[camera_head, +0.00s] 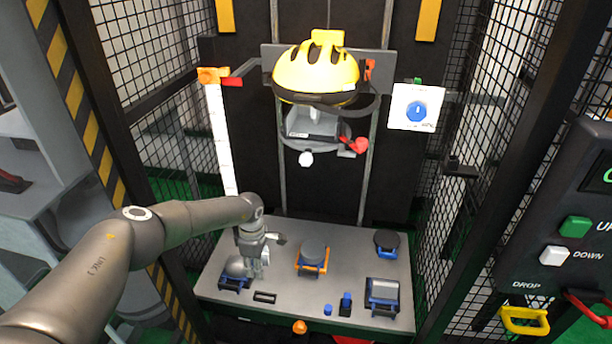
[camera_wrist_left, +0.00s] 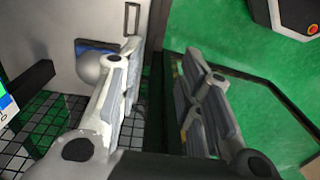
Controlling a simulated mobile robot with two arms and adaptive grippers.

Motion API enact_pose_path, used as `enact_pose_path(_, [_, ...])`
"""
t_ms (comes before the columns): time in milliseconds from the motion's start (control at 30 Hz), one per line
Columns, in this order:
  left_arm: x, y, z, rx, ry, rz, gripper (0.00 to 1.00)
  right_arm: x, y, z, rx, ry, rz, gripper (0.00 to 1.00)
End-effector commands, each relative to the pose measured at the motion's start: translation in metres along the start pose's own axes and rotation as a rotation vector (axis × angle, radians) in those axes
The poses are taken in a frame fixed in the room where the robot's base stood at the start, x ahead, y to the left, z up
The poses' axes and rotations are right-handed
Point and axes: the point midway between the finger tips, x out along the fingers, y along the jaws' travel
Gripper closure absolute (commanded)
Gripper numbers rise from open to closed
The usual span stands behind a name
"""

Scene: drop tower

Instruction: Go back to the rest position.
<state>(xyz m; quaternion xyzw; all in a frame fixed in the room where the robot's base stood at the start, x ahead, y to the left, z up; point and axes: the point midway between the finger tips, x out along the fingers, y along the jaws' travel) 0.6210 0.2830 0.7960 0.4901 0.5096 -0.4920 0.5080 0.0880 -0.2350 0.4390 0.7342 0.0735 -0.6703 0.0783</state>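My left arm comes in from the left in the head view, and its gripper (camera_head: 256,268) points down over the left part of the grey table (camera_head: 335,262). It is close to a grey dome in a blue holder (camera_head: 235,268). In the left wrist view the two fingers of the left gripper (camera_wrist_left: 163,62) stand apart with nothing between them. The dome (camera_wrist_left: 88,68) shows beside the left finger there, partly hidden by it. My right gripper is in neither view.
A yellow helmet (camera_head: 316,72) sits on the carriage above the table. Round pads and blue-framed blocks stand on the table, including an orange-framed pad (camera_head: 312,257). Mesh walls (camera_head: 495,110) flank the tower. A control panel (camera_head: 560,235) is at the right.

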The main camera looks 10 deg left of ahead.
Motion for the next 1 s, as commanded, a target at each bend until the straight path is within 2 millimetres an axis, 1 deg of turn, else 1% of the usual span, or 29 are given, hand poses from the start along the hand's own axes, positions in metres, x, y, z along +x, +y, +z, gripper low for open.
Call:
enact_pose_path(67, [0.002,-0.001,0.003,-0.006,-0.01,-0.002,0.67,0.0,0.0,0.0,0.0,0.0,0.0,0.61])
enact_pose_path(133, [0.01,-0.005,0.015,-0.031,-0.047,-0.005,0.67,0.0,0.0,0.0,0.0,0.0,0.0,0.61])
enact_pose_path(167, [0.015,-0.008,0.024,-0.052,-0.075,-0.008,0.67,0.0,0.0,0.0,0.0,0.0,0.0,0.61])
enact_pose_path(267, [0.039,-0.023,0.07,-0.179,-0.227,-0.029,0.67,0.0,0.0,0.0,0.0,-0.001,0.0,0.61])
enact_pose_path(300, [0.05,-0.032,0.096,-0.261,-0.31,-0.046,0.67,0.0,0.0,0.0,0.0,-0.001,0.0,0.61])
enact_pose_path(367, [0.065,-0.043,0.134,-0.416,-0.448,-0.08,0.67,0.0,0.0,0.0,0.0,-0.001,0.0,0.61])
enact_pose_path(400, [0.072,-0.05,0.157,-0.53,-0.537,-0.108,0.67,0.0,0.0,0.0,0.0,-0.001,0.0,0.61])
enact_pose_path(467, [0.082,-0.058,0.185,-0.711,-0.657,-0.153,0.67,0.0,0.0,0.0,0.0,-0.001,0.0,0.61])
enact_pose_path(500, [0.087,-0.062,0.2,-0.84,-0.73,-0.188,0.67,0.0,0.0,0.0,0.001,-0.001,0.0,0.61])
enact_pose_path(567, [0.097,-0.068,0.216,-1.041,-0.828,-0.244,0.67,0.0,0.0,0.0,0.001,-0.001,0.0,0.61])
enact_pose_path(600, [0.103,-0.072,0.223,-1.182,-0.886,-0.284,0.67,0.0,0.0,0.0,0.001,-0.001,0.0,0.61])
enact_pose_path(667, [0.116,-0.078,0.228,-1.401,-0.958,-0.346,0.67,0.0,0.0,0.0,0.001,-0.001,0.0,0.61])
enact_pose_path(700, [0.125,-0.083,0.227,-1.554,-0.999,-0.386,0.67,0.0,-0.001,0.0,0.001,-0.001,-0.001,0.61])
enact_pose_path(767, [0.143,-0.093,0.22,-1.792,-1.044,-0.447,0.67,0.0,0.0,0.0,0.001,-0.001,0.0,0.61])
enact_pose_path(800, [0.157,-0.101,0.212,-1.956,-1.064,-0.486,0.67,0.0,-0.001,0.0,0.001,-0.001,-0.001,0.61])
enact_pose_path(867, [0.18,-0.119,0.197,-2.21,-1.077,-0.54,0.67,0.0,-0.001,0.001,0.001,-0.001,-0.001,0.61])
enact_pose_path(900, [0.198,-0.134,0.184,-2.383,-1.075,-0.57,0.67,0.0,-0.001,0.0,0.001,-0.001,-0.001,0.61])
enact_pose_path(967, [0.225,-0.162,0.163,-2.65,-1.054,-0.608,0.67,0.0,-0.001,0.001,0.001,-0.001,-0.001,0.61])
enact_pose_path(1000, [0.243,-0.183,0.148,-2.818,-1.03,-0.623,0.67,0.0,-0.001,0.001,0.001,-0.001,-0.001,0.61])
